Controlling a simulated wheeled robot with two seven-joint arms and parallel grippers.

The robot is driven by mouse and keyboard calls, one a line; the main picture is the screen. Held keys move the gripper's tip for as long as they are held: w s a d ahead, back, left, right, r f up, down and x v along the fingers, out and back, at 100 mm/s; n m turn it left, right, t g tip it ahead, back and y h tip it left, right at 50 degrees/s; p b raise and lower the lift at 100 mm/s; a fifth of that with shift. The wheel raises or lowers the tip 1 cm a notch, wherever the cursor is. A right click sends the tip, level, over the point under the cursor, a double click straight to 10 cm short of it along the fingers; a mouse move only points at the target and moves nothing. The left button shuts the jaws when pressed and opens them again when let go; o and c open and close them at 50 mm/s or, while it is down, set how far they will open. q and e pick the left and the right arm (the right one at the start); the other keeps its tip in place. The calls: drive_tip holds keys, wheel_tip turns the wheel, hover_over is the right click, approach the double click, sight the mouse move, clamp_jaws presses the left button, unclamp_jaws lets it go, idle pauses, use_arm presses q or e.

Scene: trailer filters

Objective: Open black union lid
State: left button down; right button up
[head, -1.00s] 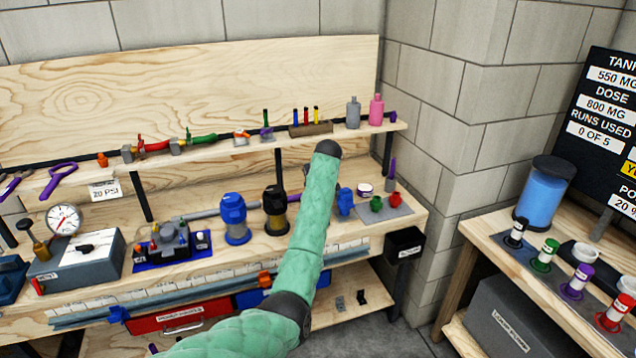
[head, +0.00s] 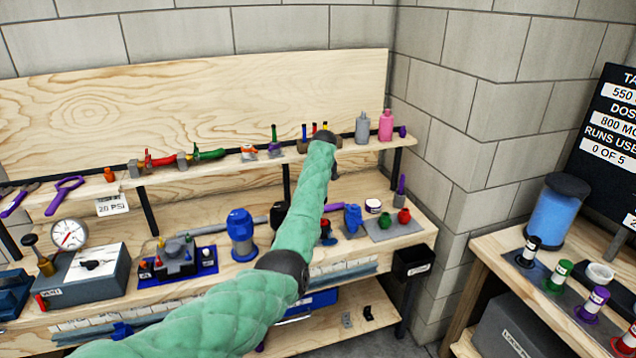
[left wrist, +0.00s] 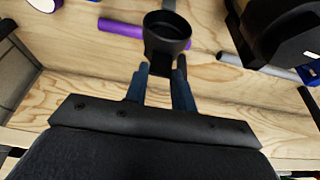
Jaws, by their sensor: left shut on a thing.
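In the left wrist view, the blue fingers of my left gripper (left wrist: 160,78) are shut on the lower tab of a black, hollow, cup-shaped piece, which looks like the black union lid (left wrist: 167,32). Its round opening faces up in the picture. A larger black body (left wrist: 280,30) with a white label stands just to its right, apart from it. In the head view, my green left arm covers my left gripper and most of the black union (head: 278,214); only a dark edge shows left of the arm. My right gripper is not in view.
A blue union (head: 241,235) stands left of my arm on the bench. A grey device (head: 180,262) on a blue mat lies farther left. Red and green small pieces sit on a grey mat (head: 410,228) at right. In the wrist view, a purple rod (left wrist: 122,28) lies nearby.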

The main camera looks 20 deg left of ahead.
use_arm(q)
drive_tip(key=shift+w+a+r, duration=0.1)
drive_tip(key=shift+w+a, duration=0.1)
drive_tip(key=shift+w, duration=0.1)
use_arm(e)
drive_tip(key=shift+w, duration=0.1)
use_arm(q)
drive_tip(key=c, duration=1.2)
unclamp_jaws()
drive_tip(key=shift+o, duration=0.2)
drive_tip(key=shift+d, duration=0.1)
drive_tip(key=shift+s+r, duration=0.1)
drive_tip(key=shift+r, duration=0.2)
drive_tip(key=b+v, duration=0.3)
drive_tip(key=v, duration=0.4)
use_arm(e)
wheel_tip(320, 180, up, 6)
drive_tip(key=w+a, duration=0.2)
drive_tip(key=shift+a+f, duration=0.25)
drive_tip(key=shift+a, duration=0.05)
use_arm(q)
drive_tip(key=shift+c, duration=0.2)
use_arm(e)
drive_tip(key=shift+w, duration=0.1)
